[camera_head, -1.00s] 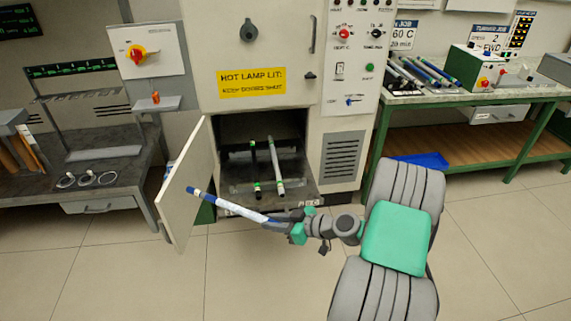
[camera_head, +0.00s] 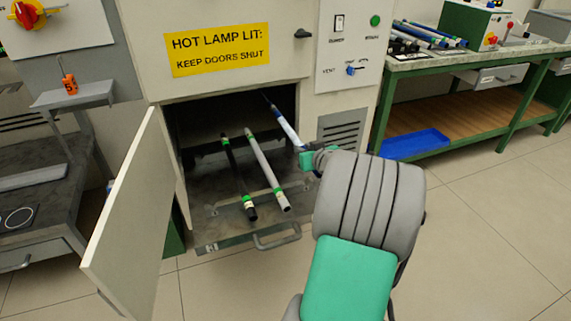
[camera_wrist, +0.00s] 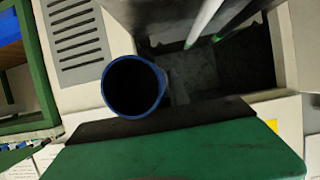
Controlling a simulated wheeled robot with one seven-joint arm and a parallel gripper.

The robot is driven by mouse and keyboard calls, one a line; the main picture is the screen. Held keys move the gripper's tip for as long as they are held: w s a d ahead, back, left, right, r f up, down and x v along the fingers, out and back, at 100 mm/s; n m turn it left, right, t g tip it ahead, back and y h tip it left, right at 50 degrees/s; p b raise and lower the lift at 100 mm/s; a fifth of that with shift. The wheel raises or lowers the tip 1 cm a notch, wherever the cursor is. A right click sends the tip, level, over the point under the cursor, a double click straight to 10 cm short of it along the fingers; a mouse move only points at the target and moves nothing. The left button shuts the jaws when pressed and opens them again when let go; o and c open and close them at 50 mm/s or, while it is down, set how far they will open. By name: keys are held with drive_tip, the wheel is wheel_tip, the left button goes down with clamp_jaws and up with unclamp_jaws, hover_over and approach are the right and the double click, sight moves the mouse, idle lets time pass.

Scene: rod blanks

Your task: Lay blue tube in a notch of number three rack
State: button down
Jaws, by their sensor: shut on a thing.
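The blue tube (camera_head: 285,126), white along its middle with blue near its ends, is held in my gripper (camera_head: 303,149). It slants up and left, its far end in front of or inside the dark opening of the cabinet. In the wrist view the tube (camera_wrist: 161,88) shows end-on as a blue rim around a dark bore. A rack (camera_head: 222,246) with a front handle sits low in the opening. A black rod (camera_head: 237,178) and a grey-white rod (camera_head: 266,170), both with green bands, lie across it, left of the held tube. I cannot read the rack's number.
The cabinet door (camera_head: 135,205) stands open at the left. A yellow hot-lamp sign (camera_head: 218,50) is above the opening. A green bench (camera_head: 470,60) at the right carries more rods, with a blue tray (camera_head: 410,144) on its lower shelf. The floor at right is clear.

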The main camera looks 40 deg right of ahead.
wheel_tip(320, 180, down, 9)
drive_tip(key=b, duration=0.3)
drive_tip(key=shift+a+f, duration=0.1)
drive_tip(key=shift+f, duration=0.1)
drive_tip(key=shift+f, duration=0.25)
drive_tip(key=c, duration=1.2)
unclamp_jaws()
drive_tip(key=shift+r, duration=0.1)
drive_tip(key=shift+c, duration=0.2)
drive_tip(key=shift+r, duration=0.3)
drive_tip(key=p+v, duration=0.3)
drive_tip(key=v, duration=0.9)
drive_tip(key=shift+s+f, duration=0.1)
drive_tip(key=shift+f, duration=0.05)
